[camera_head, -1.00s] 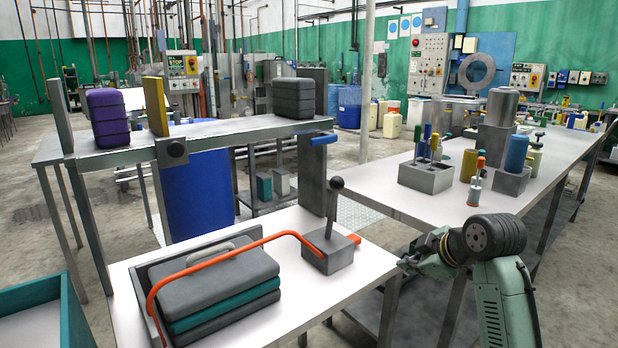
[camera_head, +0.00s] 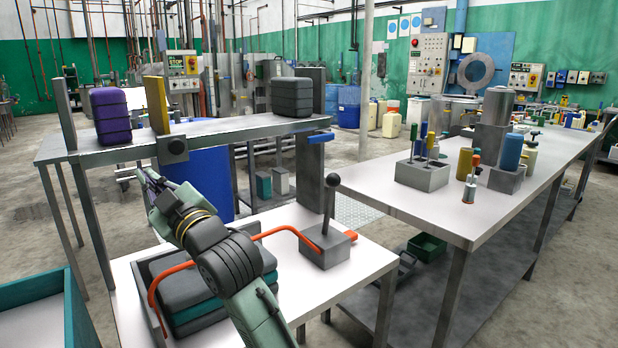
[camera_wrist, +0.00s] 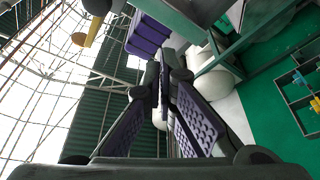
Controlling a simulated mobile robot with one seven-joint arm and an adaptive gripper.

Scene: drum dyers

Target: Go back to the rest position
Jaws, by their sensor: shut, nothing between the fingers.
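My gripper (camera_head: 145,175) is raised above the back left of the near white table (camera_head: 365,262), in front of the blue drum. Its fingers are shut with nothing between them. In the wrist view my gripper (camera_wrist: 163,75) shows its two ridged fingers meeting at the tips. My arm crosses over the stack of grey and teal folded pieces (camera_head: 190,293) and hides part of it and of the orange bent rod (camera_head: 283,232).
A raised shelf (camera_head: 222,130) bears a purple bundle (camera_head: 110,116), a yellow upright plate (camera_head: 157,105) and a dark grey bundle (camera_head: 298,96). A lever box (camera_head: 328,248) stands on the near table. The right table (camera_head: 400,203) holds tool blocks. A teal bin (camera_head: 40,310) is at the lower left.

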